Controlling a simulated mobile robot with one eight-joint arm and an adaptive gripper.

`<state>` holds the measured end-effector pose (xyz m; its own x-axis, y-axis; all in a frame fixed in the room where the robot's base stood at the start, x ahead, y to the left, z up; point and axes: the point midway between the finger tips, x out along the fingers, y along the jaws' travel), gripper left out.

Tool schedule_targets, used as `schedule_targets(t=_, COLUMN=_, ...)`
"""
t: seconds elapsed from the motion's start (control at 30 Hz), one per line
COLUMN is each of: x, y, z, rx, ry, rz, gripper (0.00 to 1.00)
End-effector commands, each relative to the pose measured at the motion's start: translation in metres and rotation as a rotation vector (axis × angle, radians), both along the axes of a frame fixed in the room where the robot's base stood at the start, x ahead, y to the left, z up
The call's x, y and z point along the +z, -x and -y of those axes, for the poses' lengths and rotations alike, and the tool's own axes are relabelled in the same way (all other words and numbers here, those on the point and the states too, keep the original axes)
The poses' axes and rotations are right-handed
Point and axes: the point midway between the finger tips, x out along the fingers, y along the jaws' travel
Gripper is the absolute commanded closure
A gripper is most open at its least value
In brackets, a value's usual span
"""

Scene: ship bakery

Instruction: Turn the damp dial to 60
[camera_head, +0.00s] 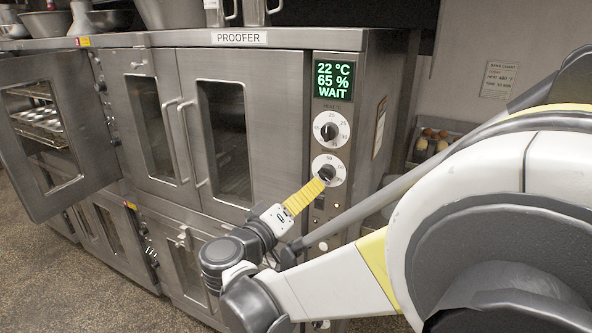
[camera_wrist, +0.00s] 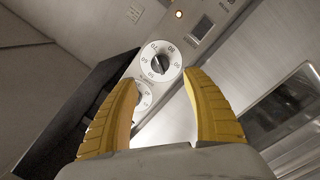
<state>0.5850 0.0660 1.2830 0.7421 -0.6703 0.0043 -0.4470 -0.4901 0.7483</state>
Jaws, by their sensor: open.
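The damp dial is the lower of two round white dials on the proofer's control strip, with a dark knob, and my fingers partly cover it in the head view (camera_head: 319,164). In the wrist view the damp dial (camera_wrist: 172,70) shows upside down, with numbers around its rim; its exact setting is too small to read surely. My gripper (camera_head: 320,184) is at the dial's lower edge in the head view. In the wrist view my gripper (camera_wrist: 160,78) is open, its yellow fingers spread to either side of the knob. Contact cannot be told. The display (camera_head: 333,80) reads 22 °C, 65 %, WAIT.
The heat dial (camera_head: 331,130) sits just above the damp dial; part of it shows behind my left finger in the wrist view (camera_wrist: 143,92). A lit indicator (camera_wrist: 179,14) is nearby. Door handles (camera_head: 189,140) project left of the strip.

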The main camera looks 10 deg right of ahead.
Motion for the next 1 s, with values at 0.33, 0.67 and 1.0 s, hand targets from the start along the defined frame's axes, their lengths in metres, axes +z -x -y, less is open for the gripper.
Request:
schedule_targets(t=0.33, x=-0.002, y=-0.05, z=0.047, rx=-0.003, ry=0.0, rz=-0.003, gripper=0.43)
schedule_targets(t=0.67, x=-0.001, y=-0.07, z=0.064, rx=0.0, ry=0.0, rz=-0.003, gripper=0.43)
schedule_targets(t=1.0, x=0.0, y=-0.07, z=0.064, rx=0.0, ry=-0.001, rz=-0.004, gripper=0.81)
